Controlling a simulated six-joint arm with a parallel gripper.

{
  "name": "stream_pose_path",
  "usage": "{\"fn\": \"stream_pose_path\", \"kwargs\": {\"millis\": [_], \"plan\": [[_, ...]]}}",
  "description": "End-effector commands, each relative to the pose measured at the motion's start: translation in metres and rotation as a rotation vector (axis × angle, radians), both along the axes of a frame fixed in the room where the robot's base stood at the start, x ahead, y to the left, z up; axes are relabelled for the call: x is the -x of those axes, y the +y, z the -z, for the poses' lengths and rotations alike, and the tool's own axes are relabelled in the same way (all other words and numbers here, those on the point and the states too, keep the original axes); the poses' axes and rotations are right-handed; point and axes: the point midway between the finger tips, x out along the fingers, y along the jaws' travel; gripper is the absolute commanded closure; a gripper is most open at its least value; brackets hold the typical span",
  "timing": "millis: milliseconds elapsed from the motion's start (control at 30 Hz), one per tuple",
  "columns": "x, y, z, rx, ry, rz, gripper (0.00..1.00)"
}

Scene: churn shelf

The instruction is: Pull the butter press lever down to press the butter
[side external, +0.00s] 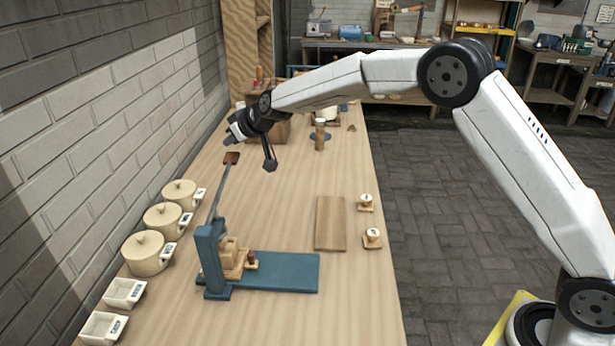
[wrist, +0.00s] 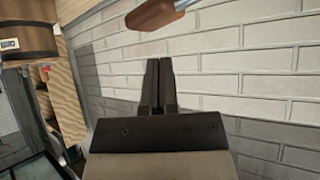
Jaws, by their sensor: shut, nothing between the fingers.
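The butter press (side external: 212,262) is blue and stands on the near part of the wooden table, with a flat blue base reaching right. Its grey lever (side external: 221,188) points up and tilts slightly right, ending in a reddish-brown handle (side external: 231,158). Wooden mould parts (side external: 236,258) sit at the foot of the press. My gripper (side external: 231,134) is above and just beyond the handle, apart from it. In the wrist view my gripper (wrist: 158,62) has its two fingers together with nothing between them. The brown handle (wrist: 155,14) shows at the top of that view, ahead of the fingertips.
Several lidded cream pots (side external: 148,254) and small white trays (side external: 103,328) line the brick wall on the left. A wooden board (side external: 330,223) and two small stamps (side external: 372,238) lie on the right. A wooden cylinder (side external: 320,135) stands farther back. The table's middle is clear.

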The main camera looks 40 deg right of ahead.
Motion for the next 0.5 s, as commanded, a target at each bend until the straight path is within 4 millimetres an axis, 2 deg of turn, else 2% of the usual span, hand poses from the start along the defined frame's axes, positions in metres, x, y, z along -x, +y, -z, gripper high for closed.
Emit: {"fn": "stream_pose_path", "kwargs": {"millis": [500], "plan": [[0.000,0.000,-0.024,0.002,0.000,-0.001,1.00]]}}
